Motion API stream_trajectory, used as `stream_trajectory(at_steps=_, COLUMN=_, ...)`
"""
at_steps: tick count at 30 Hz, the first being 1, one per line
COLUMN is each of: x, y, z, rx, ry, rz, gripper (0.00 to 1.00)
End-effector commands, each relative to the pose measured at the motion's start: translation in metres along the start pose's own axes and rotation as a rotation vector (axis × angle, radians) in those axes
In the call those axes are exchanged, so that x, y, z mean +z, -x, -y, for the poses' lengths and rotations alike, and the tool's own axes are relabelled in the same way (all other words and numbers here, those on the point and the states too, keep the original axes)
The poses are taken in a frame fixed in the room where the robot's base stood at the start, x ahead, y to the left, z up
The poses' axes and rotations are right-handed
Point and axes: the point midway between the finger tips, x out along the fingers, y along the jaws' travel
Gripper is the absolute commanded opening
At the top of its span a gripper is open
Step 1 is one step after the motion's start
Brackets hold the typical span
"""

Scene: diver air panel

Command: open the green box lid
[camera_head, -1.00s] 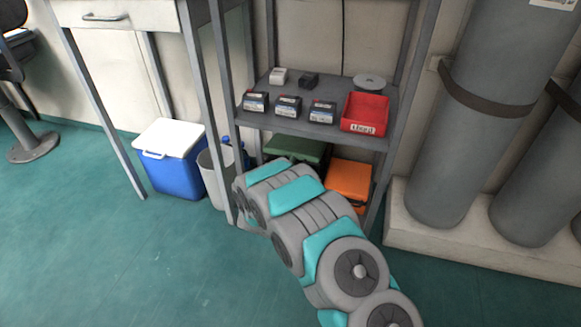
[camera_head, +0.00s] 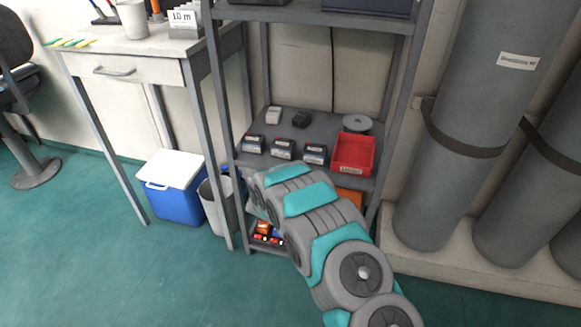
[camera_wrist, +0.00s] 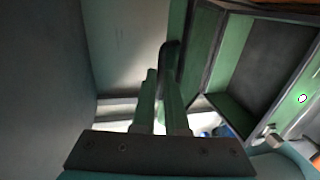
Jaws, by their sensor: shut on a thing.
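In the wrist view my gripper (camera_wrist: 160,95) is shut on a dark piece (camera_wrist: 170,52) at the edge of a green panel, which looks like part of the green box lid (camera_wrist: 203,45). Right of the fingers is a green-framed hollow with a dark inside, and a green face (camera_wrist: 308,95) with a small white disc and a metal fitting. I cannot tell exactly where lid and box meet. In the head view my arm hides the gripper and most of the lower shelf. Small orange and red items (camera_head: 265,233) show low at its left, where green showed earlier.
The shelf above holds a red bin (camera_head: 354,153), small dark boxes (camera_head: 283,149) and a grey reel (camera_head: 357,123). An orange box (camera_head: 350,195) shows partly behind my arm. A bin (camera_head: 216,205) and blue cooler (camera_head: 174,200) stand left; grey cylinders (camera_head: 455,120) stand right.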

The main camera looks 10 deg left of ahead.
Motion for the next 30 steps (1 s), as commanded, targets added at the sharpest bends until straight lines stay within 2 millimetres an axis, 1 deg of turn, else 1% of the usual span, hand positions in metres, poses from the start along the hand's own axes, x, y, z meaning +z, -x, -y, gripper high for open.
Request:
stream_trajectory(at_steps=1, x=-0.001, y=0.000, z=-0.003, rx=0.004, ry=-0.001, rz=-0.001, gripper=0.00)
stream_trajectory(at_steps=10, x=-0.001, y=0.000, z=-0.003, rx=0.005, ry=-0.001, rz=-0.001, gripper=0.00)
stream_trajectory(at_steps=11, x=-0.001, y=0.000, z=-0.003, rx=0.005, ry=-0.001, rz=-0.001, gripper=0.13)
stream_trajectory(at_steps=18, x=-0.001, y=0.000, z=-0.002, rx=0.003, ry=-0.001, rz=0.000, gripper=0.40)
stream_trajectory(at_steps=26, x=0.000, y=0.001, z=-0.001, rx=0.002, ry=0.000, rz=0.000, gripper=0.40)
stream_trajectory(at_steps=30, x=-0.001, y=0.010, z=0.000, rx=0.000, ry=0.001, rz=-0.001, gripper=0.40)
